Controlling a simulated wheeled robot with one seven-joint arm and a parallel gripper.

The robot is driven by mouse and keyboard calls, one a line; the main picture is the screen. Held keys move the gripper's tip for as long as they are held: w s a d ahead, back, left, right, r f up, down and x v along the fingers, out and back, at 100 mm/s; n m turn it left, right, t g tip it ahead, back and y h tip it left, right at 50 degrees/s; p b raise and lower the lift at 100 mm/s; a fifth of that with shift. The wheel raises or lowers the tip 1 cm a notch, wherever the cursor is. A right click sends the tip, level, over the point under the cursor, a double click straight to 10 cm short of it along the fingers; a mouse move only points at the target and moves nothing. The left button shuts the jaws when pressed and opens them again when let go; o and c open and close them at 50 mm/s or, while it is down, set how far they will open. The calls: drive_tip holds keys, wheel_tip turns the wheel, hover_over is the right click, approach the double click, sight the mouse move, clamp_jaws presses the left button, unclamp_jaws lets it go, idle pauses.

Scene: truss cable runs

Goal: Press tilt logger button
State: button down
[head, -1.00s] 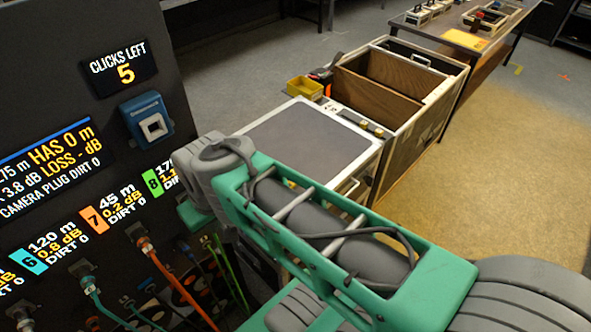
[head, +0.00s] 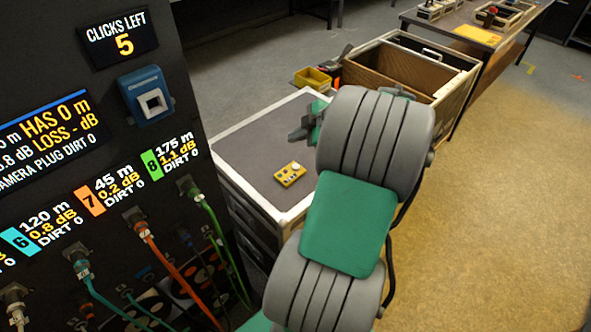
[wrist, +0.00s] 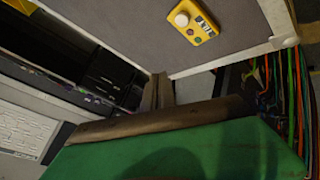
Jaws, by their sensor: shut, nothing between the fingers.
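A small yellow device with a pale round knob (head: 290,174) lies on the grey top of the case. It also shows at the top of the wrist view (wrist: 193,21), with a large whitish button, a dark text label and small green and red buttons. I cannot tell for sure that it is the tilt logger. My gripper (head: 297,134) is over the far part of the case top, apart from the device and beyond it in the head view. In the wrist view its fingers (wrist: 158,90) are together and empty, below and left of the device.
The case (head: 235,145) has a raised light metal rim. A dark panel (head: 45,60) with displays and plugged cables stands at left. An open wooden-lined crate (head: 410,68) and a small yellow bin (head: 312,78) are behind. The floor at right is clear.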

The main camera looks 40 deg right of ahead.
sight(299, 167)
drive_tip(key=shift+s+d, duration=0.2)
drive_tip(key=shift+d, duration=0.25)
wheel_tip(299, 167, down, 8)
drive_tip(key=b, duration=0.4)
drive_tip(key=shift+f+b, duration=0.25)
drive_tip(key=shift+b, duration=0.1)
drive_tip(key=shift+f, duration=0.15)
idle(1.4)
drive_tip(key=shift+f+b, duration=0.4)
drive_tip(key=shift+b, duration=0.4)
